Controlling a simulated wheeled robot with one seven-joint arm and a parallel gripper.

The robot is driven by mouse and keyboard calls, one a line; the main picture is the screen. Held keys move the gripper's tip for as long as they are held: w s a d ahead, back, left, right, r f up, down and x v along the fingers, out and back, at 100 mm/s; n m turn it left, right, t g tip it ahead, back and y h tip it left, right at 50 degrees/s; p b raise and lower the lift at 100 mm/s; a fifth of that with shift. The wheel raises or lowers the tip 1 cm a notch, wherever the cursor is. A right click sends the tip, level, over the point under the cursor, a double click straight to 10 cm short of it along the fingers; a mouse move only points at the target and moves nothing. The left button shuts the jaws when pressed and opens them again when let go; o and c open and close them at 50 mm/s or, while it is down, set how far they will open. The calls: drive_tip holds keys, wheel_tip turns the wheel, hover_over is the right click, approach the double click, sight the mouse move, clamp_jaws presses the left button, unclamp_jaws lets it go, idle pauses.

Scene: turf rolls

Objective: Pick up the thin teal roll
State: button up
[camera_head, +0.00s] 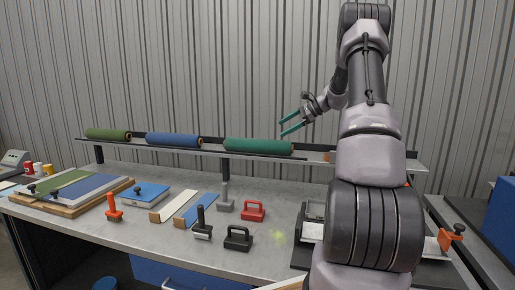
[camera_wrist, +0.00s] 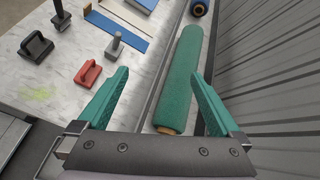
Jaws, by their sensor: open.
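The teal roll (camera_head: 258,146) lies lengthwise on the raised shelf behind the bench, at the right end of a row of rolls. In the wrist view the teal roll (camera_wrist: 181,75) runs away from the camera, its near end between my fingers in the picture. My gripper (camera_head: 287,126) has teal fingers and is held above and to the right of the roll's right end. In the wrist view my gripper (camera_wrist: 160,90) is open and empty, with its fingers apart on either side of the roll's line. I see no contact.
A blue roll (camera_head: 173,140) and an olive green roll (camera_head: 108,134) share the shelf (camera_head: 215,151). A corrugated wall (camera_head: 200,60) stands close behind. Below, the bench holds a red handled block (camera_head: 253,211), a black handled block (camera_head: 238,239) and other tools. Air above the shelf is clear.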

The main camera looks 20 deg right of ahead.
sight(278, 145)
drive_tip(key=w+d+f+m, duration=0.1)
drive_tip(key=d+f, duration=0.1)
drive_tip(key=d, duration=0.1)
drive_tip(key=w+d+f+m+t, duration=0.1)
drive_tip(key=d+f, duration=0.1)
drive_tip(key=f, duration=0.1)
drive_tip(key=w+d+f+m+t+y, duration=0.1)
drive_tip(key=d+f, duration=0.1)
drive_tip(key=d, duration=0.1)
drive_tip(key=shift+w+d+f+m, duration=0.2)
drive_tip(key=shift+d+m, duration=0.1)
drive_tip(key=shift+w+f, duration=0.1)
drive_tip(key=shift+f, duration=0.05)
drive_tip(key=x, duration=1)
drive_tip(key=shift+w+a, duration=0.1)
drive_tip(key=shift+a, duration=0.05)
drive_tip(key=shift+r, duration=0.2)
drive_tip(key=c, duration=1.6)
